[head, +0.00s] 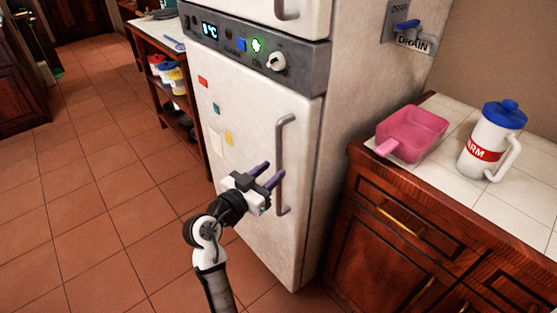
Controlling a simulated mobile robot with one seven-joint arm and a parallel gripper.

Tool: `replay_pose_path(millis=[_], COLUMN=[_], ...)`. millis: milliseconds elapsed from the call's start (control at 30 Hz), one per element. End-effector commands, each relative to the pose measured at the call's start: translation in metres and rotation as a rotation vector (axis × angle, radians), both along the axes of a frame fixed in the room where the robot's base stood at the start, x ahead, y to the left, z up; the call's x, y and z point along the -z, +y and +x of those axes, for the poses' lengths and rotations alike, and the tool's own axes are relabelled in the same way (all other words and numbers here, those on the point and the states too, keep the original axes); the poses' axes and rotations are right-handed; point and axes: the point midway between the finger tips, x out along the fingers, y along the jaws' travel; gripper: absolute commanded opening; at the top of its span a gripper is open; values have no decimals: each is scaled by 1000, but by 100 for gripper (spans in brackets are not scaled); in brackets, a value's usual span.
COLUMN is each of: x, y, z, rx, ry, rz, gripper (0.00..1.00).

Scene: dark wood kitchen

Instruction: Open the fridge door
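The white fridge door (240,110) is shut, below a grey control panel (250,45) with a lit display. A grey vertical bar handle (281,150) runs down the door's right side. My gripper (268,173) is in front of the door, by the lower half of the handle. Its two purple fingers are spread apart and empty. The fingertips are just left of the handle or close to it; I cannot tell whether they touch it.
A tiled counter (455,180) over dark wood cabinets stands right of the fridge. It bears a pink pan (412,133) and a white jug with a blue lid (491,140). A wooden shelf (160,50) stands at the left. The tiled floor (90,200) before the fridge is clear.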

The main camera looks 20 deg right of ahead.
Motion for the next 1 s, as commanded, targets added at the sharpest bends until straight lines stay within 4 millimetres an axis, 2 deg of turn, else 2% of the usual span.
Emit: replay_pose_path(millis=[100, 300, 633, 900, 1000], x=[-2, -1, 0, 0, 0], y=[-18, -33, -35, -35, -35], z=[10, 20, 21, 21, 21], rx=[2, -1, -2, -2, -2], ry=[0, -1, -1, -1, -1], rz=[0, 1, 0, 1, 1], gripper=[34, 34, 34, 0, 0])
